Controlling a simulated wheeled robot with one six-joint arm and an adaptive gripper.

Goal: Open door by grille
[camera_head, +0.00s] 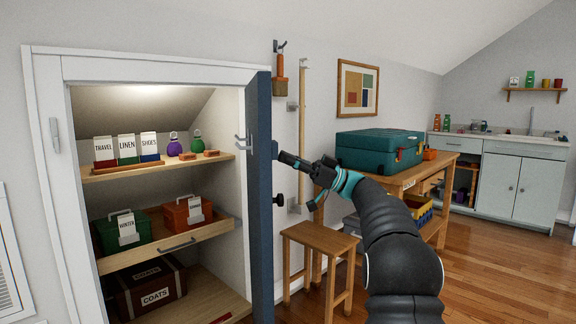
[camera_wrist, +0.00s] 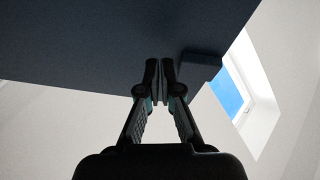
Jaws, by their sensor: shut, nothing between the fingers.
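The dark blue door (camera_head: 259,200) stands swung out from the closet opening, seen nearly edge-on, with the shelves exposed. A black knob (camera_head: 279,199) sticks out from its right side. A white slatted grille (camera_head: 10,265) is on the wall at the far left. My gripper (camera_head: 282,156) is beside the door's right face, above the knob, its fingers shut and empty. In the wrist view, my fingertips (camera_wrist: 161,72) overlap the dark door panel (camera_wrist: 90,45), close to a small dark block (camera_wrist: 201,68) on it; I cannot tell whether they touch.
A wooden stool (camera_head: 313,234) stands just right of the door, below my arm. A workbench (camera_head: 408,178) with a teal case (camera_head: 378,150) is behind it. A brush (camera_head: 279,75) and a wooden stick (camera_head: 301,120) hang on the wall. Floor is free at right.

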